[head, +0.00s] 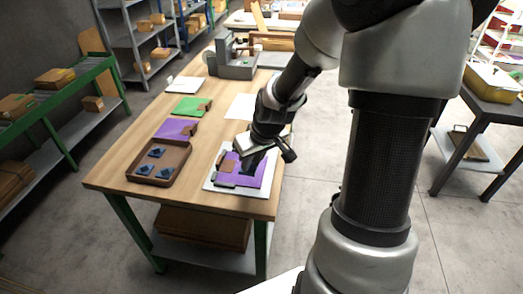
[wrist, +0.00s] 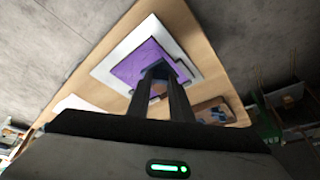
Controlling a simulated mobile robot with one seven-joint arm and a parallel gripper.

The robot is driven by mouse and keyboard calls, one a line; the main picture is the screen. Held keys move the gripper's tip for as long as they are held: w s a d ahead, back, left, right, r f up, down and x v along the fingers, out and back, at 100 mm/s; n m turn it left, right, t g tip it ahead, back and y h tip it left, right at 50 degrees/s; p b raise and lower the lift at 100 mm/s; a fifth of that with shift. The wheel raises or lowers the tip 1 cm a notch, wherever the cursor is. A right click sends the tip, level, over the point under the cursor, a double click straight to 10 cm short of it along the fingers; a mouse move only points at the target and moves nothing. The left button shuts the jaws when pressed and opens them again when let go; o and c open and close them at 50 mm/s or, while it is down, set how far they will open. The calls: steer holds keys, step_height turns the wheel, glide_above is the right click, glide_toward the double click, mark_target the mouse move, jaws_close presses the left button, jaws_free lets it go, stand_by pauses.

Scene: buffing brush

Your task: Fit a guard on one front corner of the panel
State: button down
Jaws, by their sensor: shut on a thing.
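The purple panel (head: 263,171) lies on a white board (head: 212,185) near the table's front right corner; it also shows in the wrist view (wrist: 137,66). My gripper (head: 248,164) is low over the panel. More blue guards (head: 155,153) lie in a brown tray (head: 177,174) left of the board.
Another purple piece (head: 172,127), a green piece (head: 186,105) and a white sheet (head: 241,106) lie farther back on the wooden table (head: 121,166). A grey machine (head: 233,68) stands at the far end. Dark bars and a brown block (head: 227,163) are beside the panel.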

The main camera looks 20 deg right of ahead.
steer(key=shift+s+d+f+b, duration=0.1)
steer(key=shift+d+f+b, duration=0.3)
steer(key=shift+f+b, duration=0.5)
steer(key=shift+d+f+b, duration=0.35)
steer(key=shift+f+b, duration=0.1)
steer(key=shift+f, duration=0.8)
steer(key=shift+s+d+f+b, duration=0.1)
steer(key=shift+d+f+b, duration=0.3)
steer(key=shift+f+b, duration=0.5)
steer(key=shift+f, duration=0.75)
steer(key=shift+w, duration=0.25)
stand_by(0.6)
steer(key=c, duration=1.5)
jaws_free()
steer(key=shift+o, duration=0.3)
